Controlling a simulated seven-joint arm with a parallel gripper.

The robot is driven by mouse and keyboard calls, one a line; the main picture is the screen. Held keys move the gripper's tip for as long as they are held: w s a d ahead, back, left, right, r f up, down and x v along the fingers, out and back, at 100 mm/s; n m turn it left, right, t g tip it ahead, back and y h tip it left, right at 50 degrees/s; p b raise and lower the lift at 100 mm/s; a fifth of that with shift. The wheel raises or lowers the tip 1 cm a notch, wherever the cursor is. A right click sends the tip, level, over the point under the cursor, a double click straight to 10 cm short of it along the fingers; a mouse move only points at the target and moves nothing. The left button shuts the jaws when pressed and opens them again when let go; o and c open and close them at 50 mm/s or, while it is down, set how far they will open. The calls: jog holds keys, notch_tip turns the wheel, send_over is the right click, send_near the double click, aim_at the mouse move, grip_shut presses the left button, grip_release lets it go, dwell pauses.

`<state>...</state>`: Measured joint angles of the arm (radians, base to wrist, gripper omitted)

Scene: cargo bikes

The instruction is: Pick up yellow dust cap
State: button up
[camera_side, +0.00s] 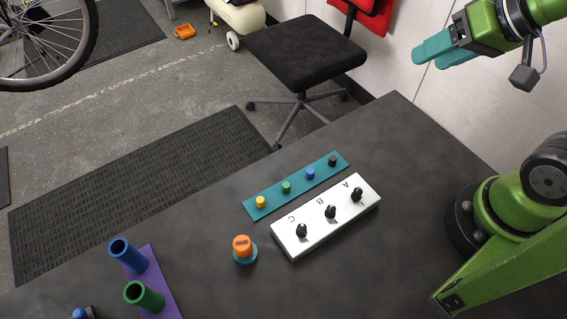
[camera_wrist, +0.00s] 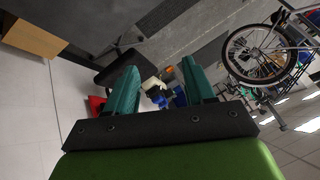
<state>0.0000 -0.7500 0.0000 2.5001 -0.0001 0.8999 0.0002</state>
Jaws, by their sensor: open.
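The yellow dust cap (camera_side: 261,202) sits at the near left end of a teal strip (camera_side: 299,186) on the dark table. Green (camera_side: 286,187), blue (camera_side: 310,173) and black (camera_side: 332,160) caps stand on the same strip, in a row to its right. My gripper (camera_side: 432,53) is at the upper right of the side view, high above the table and well away from the yellow cap. Its teal fingers are apart and empty in the wrist view (camera_wrist: 163,88). The wrist view looks out over the room and does not show the cap.
A white box (camera_side: 325,224) with black knobs marked A, B, C lies beside the strip. An orange-topped piece (camera_side: 242,246) stands nearby on the table. Blue (camera_side: 128,255) and green (camera_side: 144,296) tubes stand on a purple plate at the front left. A black chair (camera_side: 305,50) stands behind the table.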

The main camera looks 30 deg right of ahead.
jog(key=shift+c, duration=0.2)
jog(key=m+g+h, duration=0.2)
jog(key=m+g, duration=0.2)
jog(key=g, duration=0.3)
send_over(260, 199)
jog(key=f, duration=1.8)
jog(key=shift+s+f, duration=0.1)
jog(key=shift+s, duration=0.15)
jog(key=shift+w+f, duration=0.2)
jog(key=shift+f, duration=2.55)
grip_shut()
